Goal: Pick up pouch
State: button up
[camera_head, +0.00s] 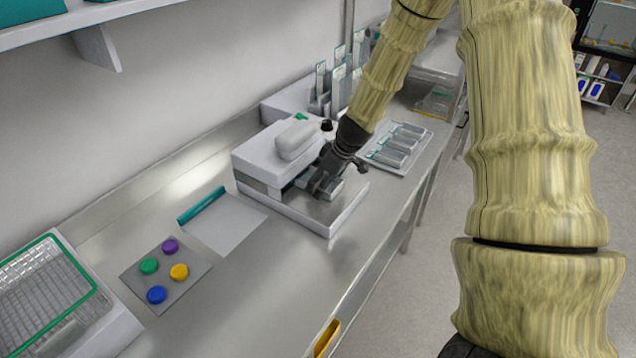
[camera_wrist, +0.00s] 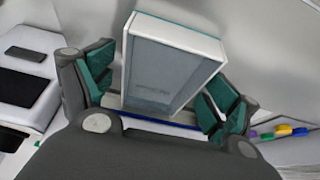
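The pouch is a white-edged, box-like pack with a grey window and a teal strip. It lies on the front ledge of the white machine (camera_head: 336,218) in the head view, partly hidden by my gripper (camera_head: 325,185). In the wrist view, the pouch (camera_wrist: 165,72) sits between my two teal-padded fingers (camera_wrist: 160,95). The fingers are spread wide. A small gap shows on the pouch's left side; on its right the pad is very close, and I cannot tell if it touches.
A tray (camera_head: 421,147) with several similar packs stands beyond the machine, near a rack (camera_head: 338,85) of upright packs. A grey mat (camera_head: 190,285) with coloured discs, a flat pad (camera_head: 226,224) and a wire basket (camera_head: 45,290) lie nearer.

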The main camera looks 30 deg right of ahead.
jog(key=c, duration=0.5)
jog(key=shift+s+r, duration=0.1)
jog(key=shift+s+d+r+b, duration=0.2)
jog(key=shift+s+r+b, duration=0.1)
jog(key=shift+s+r, duration=0.1)
jog(key=s+d+r+b, duration=0.1)
jog(key=s+r, duration=0.1)
jog(key=s, duration=0.2)
jog(key=s+d+r+b, duration=0.1)
jog(key=s+d+r, duration=0.1)
jog(key=s, duration=0.2)
jog(key=s+d+r+b, duration=0.1)
jog(key=s+d+r, duration=0.1)
jog(key=s+r, duration=0.1)
jog(key=shift+s, duration=0.5)
